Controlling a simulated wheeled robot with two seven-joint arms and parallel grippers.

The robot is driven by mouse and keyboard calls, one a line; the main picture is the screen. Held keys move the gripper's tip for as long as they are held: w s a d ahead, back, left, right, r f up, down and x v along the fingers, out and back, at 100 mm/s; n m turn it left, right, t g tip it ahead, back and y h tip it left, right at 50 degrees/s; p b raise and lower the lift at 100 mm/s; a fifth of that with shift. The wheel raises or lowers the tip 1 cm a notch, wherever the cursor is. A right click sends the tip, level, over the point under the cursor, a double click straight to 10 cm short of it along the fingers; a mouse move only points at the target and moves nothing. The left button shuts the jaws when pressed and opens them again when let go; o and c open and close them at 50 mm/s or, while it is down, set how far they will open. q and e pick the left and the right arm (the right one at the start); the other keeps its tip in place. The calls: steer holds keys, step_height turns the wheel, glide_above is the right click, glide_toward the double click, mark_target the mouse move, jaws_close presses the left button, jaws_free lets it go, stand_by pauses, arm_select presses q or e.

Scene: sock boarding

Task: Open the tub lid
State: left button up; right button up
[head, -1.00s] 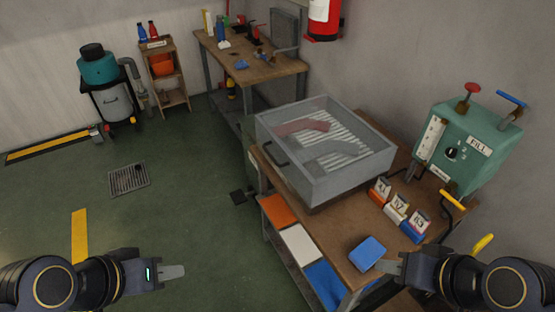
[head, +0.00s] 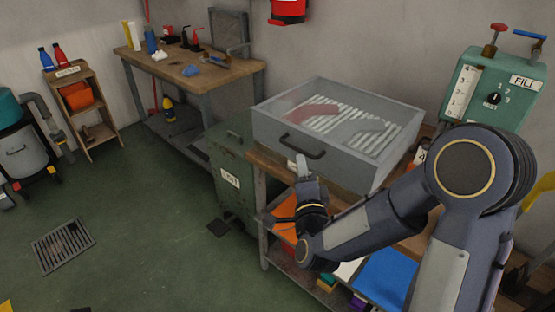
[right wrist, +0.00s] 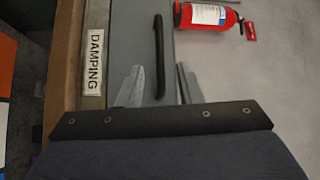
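The grey tub (head: 345,168) with a clear lid (head: 330,112) sits on the wooden bench. The lid looks shut; a red piece and pale ribbed shapes show through it. A black bar handle (head: 303,146) is on the tub's front, and it also shows in the right wrist view (right wrist: 159,50). My right gripper (head: 302,165) is just below and in front of the handle. In the right wrist view its two fingers (right wrist: 160,87) are apart, with the handle's near end between them in the picture. Whether they touch it cannot be told. My left gripper is out of view.
A green FILL box (head: 489,88) stands right of the tub. A label reading DAMPING (right wrist: 95,60) is beside the tub in the right wrist view. A green cabinet (head: 229,180) stands left of the bench. The floor at left is mostly clear.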

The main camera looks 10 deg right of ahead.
mark_target(297, 149)
steer(key=w, duration=0.2)
steer(key=w+p, duration=0.1)
steer(key=w, duration=0.4)
steer(key=shift+w+d+r, duration=0.25)
steer(key=shift+w+r, duration=0.1)
steer(key=shift+r, duration=0.05)
jaws_close()
